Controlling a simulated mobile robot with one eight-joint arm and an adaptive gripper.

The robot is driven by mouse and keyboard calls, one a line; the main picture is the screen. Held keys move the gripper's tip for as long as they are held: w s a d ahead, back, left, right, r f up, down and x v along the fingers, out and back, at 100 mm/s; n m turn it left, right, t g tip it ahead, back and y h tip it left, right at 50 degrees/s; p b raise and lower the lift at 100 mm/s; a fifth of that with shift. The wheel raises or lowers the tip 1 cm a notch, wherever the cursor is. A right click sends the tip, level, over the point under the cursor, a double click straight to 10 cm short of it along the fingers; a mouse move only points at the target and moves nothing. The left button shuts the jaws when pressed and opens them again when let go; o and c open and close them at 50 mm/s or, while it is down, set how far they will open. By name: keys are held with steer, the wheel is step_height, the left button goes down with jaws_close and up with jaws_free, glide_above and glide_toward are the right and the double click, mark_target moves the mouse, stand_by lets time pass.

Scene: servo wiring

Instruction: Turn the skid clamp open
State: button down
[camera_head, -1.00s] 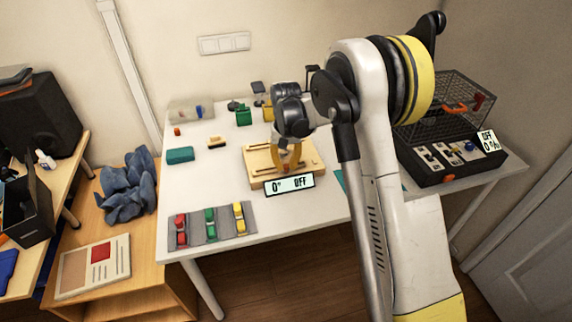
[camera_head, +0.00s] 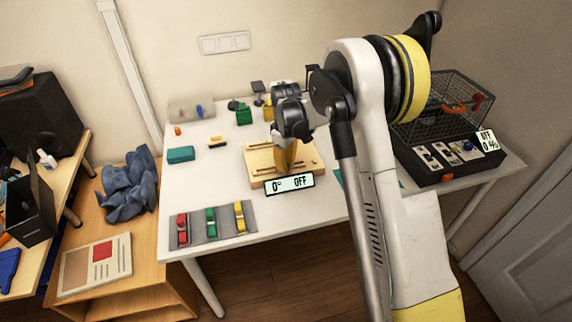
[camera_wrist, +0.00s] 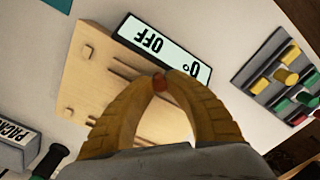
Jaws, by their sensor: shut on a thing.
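The wooden skid (camera_head: 262,161) lies on the white table, with a display (camera_head: 290,184) reading "0° OFF" along its front edge. The skid (camera_wrist: 80,85) and its display (camera_wrist: 163,47) also show in the wrist view. My gripper (camera_head: 285,168) is over the middle of the skid. In the wrist view my gripper (camera_wrist: 160,76) has its two yellow fingers closed together at the tips on a small reddish-orange piece (camera_wrist: 160,84), seemingly the clamp's handle. The rest of the clamp is hidden by the fingers.
A grey mat (camera_head: 225,232) with red, green and yellow parts lies at the front left of the table. A teal box (camera_head: 181,154) and a green block (camera_head: 243,116) stand farther back. A black control box (camera_head: 450,160) with a wire cage is at the right.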

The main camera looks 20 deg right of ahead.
steer(key=shift+n, duration=1.2)
steer(key=c, duration=1.3)
jaws_free()
steer(key=shift+c, duration=0.2)
steer(key=shift+r, duration=0.1)
step_height(320, 180, up, 12)
